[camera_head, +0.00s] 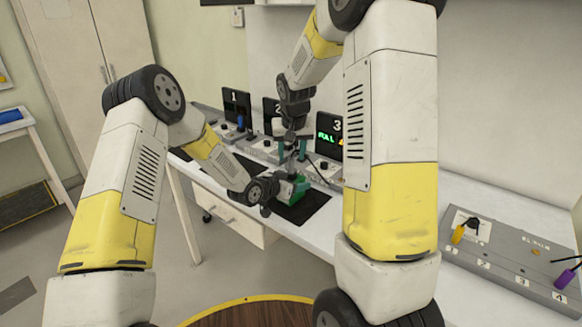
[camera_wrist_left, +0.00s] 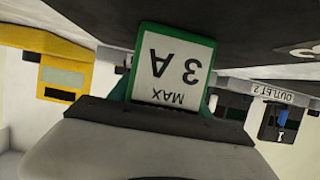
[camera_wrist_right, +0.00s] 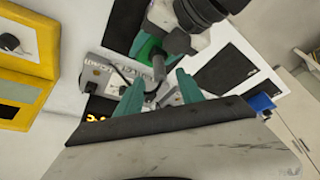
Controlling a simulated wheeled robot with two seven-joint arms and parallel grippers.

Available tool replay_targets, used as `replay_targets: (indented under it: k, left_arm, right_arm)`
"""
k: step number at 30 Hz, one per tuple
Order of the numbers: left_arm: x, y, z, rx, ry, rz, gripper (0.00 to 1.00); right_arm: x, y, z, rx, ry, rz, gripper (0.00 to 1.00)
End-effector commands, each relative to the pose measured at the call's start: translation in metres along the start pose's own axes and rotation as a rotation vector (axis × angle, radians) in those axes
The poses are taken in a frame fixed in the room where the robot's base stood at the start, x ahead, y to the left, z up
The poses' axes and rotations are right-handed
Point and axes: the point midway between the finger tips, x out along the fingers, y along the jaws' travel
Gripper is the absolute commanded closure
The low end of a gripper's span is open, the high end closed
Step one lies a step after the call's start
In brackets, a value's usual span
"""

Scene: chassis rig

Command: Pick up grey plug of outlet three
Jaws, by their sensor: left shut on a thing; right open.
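My left gripper (camera_head: 274,189) is shut on a green block (camera_head: 295,188) above the black mat of station three. In the left wrist view the block's label (camera_wrist_left: 172,68) reads "MAX 3 A", upside down. My right gripper (camera_head: 292,152) is open in front of the screen marked 3 (camera_head: 328,135), its teal fingers pointing down. In the right wrist view a grey upright piece (camera_wrist_right: 158,66), which looks like the grey plug, shows between the open fingers (camera_wrist_right: 158,82). I cannot tell whether they touch it. The socket of outlet three is mostly hidden.
Screens 1 (camera_head: 236,105) and 2 stand further left along the bench. A grey panel (camera_head: 510,262) at the right holds a yellow plug (camera_head: 458,234) and a purple plug (camera_head: 566,278). The black mat (camera_head: 312,210) is partly clear.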

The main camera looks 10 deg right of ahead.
Motion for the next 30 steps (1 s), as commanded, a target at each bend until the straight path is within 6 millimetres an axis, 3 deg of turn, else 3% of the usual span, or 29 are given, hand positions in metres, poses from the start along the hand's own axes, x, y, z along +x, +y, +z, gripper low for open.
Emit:
replay_targets:
  k: [12, 20, 23, 27, 30]
  left_arm:
    - [0.0, 0.0, -0.001, 0.0, 0.001, 0.0, 1.0]
    - [0.0, 0.0, -0.001, 0.0, 0.001, 0.0, 1.0]
    - [0.0, 0.0, -0.001, 0.0, 0.001, 0.0, 1.0]
    - [0.0, 0.0, -0.001, 0.0, 0.001, 0.0, 1.0]
    - [0.0, 0.0, -0.001, 0.0, 0.001, 0.0, 1.0]
  right_arm:
    - [0.05, 0.0, 0.001, 0.0, -0.001, 0.0, 0.55]
    - [0.053, 0.0, 0.0, 0.0, 0.001, 0.0, 0.55]
    - [0.053, 0.0, 0.0, 0.0, 0.001, 0.0, 0.69]
    - [0.053, 0.0, 0.0, 0.0, 0.0, 0.0, 0.96]
    - [0.053, 0.0, 0.0, 0.0, 0.0, 0.0, 1.0]
